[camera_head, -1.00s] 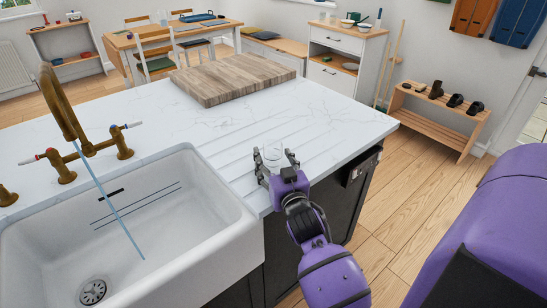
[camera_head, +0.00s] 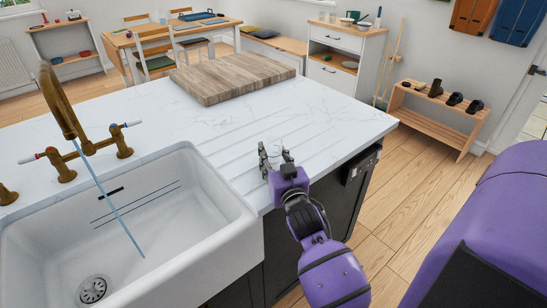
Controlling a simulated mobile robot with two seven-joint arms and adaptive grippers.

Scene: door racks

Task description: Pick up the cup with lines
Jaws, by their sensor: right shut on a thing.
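A small clear glass cup (camera_head: 274,149) is at the right end of the white countertop, on the grooved part beside the sink. It is see-through and partly hidden by the fingers, so I cannot make out lines on it. My right gripper (camera_head: 276,156) is shut on the cup, with a finger on each side of it. I cannot tell whether the cup still touches the counter. My left gripper is not in view.
The white sink (camera_head: 120,225) with a brass tap (camera_head: 62,105) running water is at the left. A wooden board (camera_head: 232,78) lies at the counter's back. The counter (camera_head: 340,120) right of the cup is clear. A shoe rack (camera_head: 440,115) stands on the floor at right.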

